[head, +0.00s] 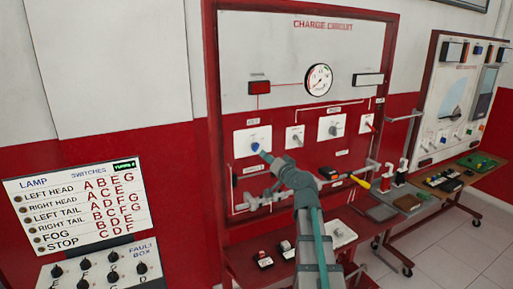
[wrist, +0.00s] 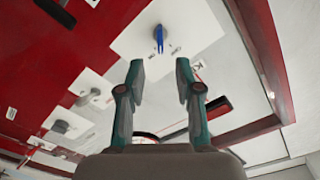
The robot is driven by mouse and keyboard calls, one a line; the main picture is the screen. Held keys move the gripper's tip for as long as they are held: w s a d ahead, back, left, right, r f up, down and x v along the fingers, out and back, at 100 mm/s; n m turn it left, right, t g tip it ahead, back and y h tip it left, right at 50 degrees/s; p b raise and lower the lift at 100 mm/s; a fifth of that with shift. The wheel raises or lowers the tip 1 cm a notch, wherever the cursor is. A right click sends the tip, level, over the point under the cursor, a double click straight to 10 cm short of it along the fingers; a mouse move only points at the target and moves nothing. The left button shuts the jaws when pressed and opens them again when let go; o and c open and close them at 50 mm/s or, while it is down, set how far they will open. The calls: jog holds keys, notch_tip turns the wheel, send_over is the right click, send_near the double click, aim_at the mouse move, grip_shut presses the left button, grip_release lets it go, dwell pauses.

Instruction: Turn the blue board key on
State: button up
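The blue key (wrist: 159,38) sits on a white square plate (wrist: 190,22) and shows beyond my fingertips in the wrist view. My gripper (wrist: 160,67) is open, with its two fingers apart and nothing between them. The key lies ahead of the gap, roughly in line with its middle; it looks clear of both fingers. In the head view the blue key (head: 255,146) is on the left plate of the Charge Circuit board (head: 350,60). My gripper (head: 265,156) is just in front of it and to its lower right, hiding part of that area.
Grey knobs (head: 295,139) (head: 335,130) and a red knob (head: 369,126) sit right of the key. A yellow-handled part (head: 361,182) sticks out below. A lamp switch panel (head: 75,208) stands at left, and another trainer board (head: 460,95) at right.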

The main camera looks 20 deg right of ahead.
aim_at(256, 146)
jog(key=w+p, duration=0.3)
jog(key=w, duration=0.7)
jog(key=shift+w+a, duration=0.1)
jog(key=shift+a, duration=0.05)
grip_shut()
